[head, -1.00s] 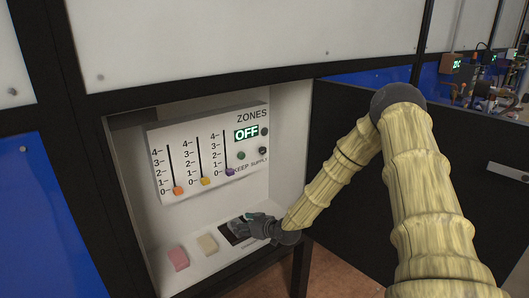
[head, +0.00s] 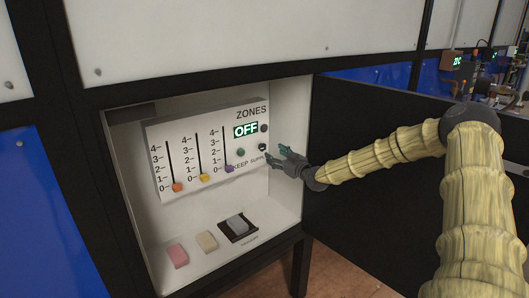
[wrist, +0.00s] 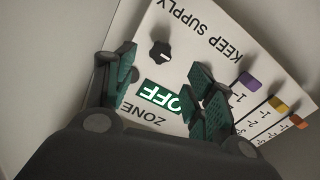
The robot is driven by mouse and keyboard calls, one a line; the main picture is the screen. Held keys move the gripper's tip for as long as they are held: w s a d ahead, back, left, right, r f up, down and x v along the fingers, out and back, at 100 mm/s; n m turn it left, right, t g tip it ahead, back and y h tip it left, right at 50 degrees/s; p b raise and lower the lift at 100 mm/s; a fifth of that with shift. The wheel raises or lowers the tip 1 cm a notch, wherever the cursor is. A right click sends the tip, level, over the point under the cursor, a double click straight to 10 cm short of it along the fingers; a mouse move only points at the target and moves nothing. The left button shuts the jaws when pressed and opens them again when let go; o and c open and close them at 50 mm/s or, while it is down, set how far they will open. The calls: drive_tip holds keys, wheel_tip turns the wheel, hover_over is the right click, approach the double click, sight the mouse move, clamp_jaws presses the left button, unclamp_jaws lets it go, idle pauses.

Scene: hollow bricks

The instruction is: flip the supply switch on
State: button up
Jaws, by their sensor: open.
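The white ZONES panel (head: 160,140) is inside the open cabinet, and its display (head: 246,130) reads OFF. The supply switch (head: 262,147) is a black knob above the word SUPPLY; in the wrist view the knob (wrist: 161,52) shows a white pointer mark. My gripper (head: 276,156) is open and empty, just right of the knob in the head view. In the wrist view my gripper (wrist: 166,70) has its green-padded fingers apart, with the knob between and beyond them. Whether either finger touches the knob cannot be told.
Three sliders, orange (head: 177,187), yellow (head: 205,177) and purple (head: 229,169), sit at 0. Pink (head: 178,256) and cream (head: 207,241) blocks and a dark tray (head: 239,238) holding a grey block (head: 237,224) lie on the cabinet floor. The black door (head: 370,210) stands open at right.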

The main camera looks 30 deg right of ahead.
sight(264, 147)
drive_tip(key=w+b, duration=0.1)
drive_tip(key=w, duration=0.1)
drive_tip(key=w+b, duration=0.1)
drive_tip(key=w, duration=0.1)
drive_tip(key=w+b, duration=0.1)
drive_tip(key=w, duration=0.2)
drive_tip(key=shift+a+f+b, duration=0.2)
drive_tip(key=shift+a+b, duration=0.05)
drive_tip(key=shift+b, duration=0.15)
drive_tip(key=shift+w+a+r+b, duration=0.15)
drive_tip(key=shift+w+b, duration=0.15)
drive_tip(key=shift+w, duration=0.45)
drive_tip(key=c, duration=1)
